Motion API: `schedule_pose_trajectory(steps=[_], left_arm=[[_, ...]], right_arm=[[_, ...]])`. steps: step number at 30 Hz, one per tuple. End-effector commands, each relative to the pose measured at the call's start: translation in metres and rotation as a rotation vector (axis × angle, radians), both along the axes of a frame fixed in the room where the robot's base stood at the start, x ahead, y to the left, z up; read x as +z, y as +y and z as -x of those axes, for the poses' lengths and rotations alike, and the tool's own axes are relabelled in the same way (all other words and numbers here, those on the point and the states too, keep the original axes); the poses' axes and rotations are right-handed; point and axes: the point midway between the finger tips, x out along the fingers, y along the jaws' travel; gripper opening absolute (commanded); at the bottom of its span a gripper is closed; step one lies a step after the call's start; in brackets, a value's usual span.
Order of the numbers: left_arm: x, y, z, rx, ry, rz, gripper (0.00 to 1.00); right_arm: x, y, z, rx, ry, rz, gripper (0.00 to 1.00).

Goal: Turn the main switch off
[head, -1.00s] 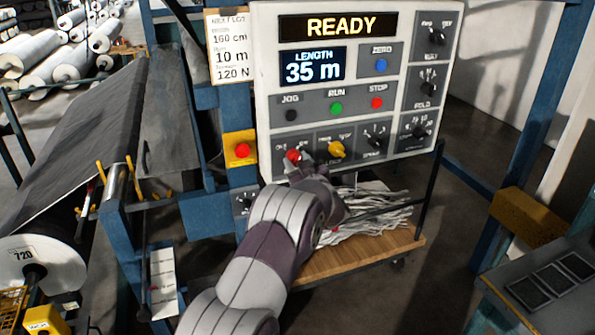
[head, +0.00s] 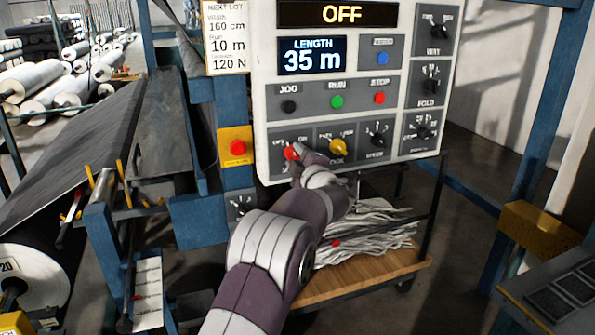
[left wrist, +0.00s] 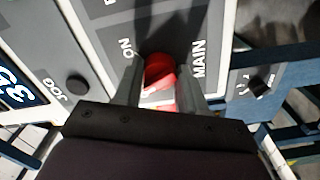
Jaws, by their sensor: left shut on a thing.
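The main switch is a red knob (head: 292,151) at the lower left of the white control panel (head: 262,100). My left gripper (head: 301,153) is at the knob. In the left wrist view the red main switch (left wrist: 159,73) sits between the two fingers of my left gripper (left wrist: 157,85), which is shut on it. The labels "ON" and "MAIN" show beside it there. The panel's top display (head: 341,14) reads "OFF". The length display (head: 312,57) reads "35 m". My right gripper is not in view.
A yellow knob (head: 338,147) and a black speed knob (head: 377,140) sit right of the main switch. A red button on a yellow plate (head: 237,148) is to its left. Below stands a wooden-topped cart (head: 365,280) with pale strands on it.

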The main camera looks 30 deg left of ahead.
Motion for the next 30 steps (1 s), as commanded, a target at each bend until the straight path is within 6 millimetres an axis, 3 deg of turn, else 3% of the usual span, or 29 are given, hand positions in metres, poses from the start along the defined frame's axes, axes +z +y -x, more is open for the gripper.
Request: schedule_pose_trajectory(steps=[3,12,30], left_arm=[[-0.005,0.000,0.000,0.000,-0.074,0.064,0.10],[-0.004,0.000,0.000,0.001,-0.219,0.191,0.10],[-0.003,0.000,0.000,0.003,-0.301,0.264,0.10]], right_arm=[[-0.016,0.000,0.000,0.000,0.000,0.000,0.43],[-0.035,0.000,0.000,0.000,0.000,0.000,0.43],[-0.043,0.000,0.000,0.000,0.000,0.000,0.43]])
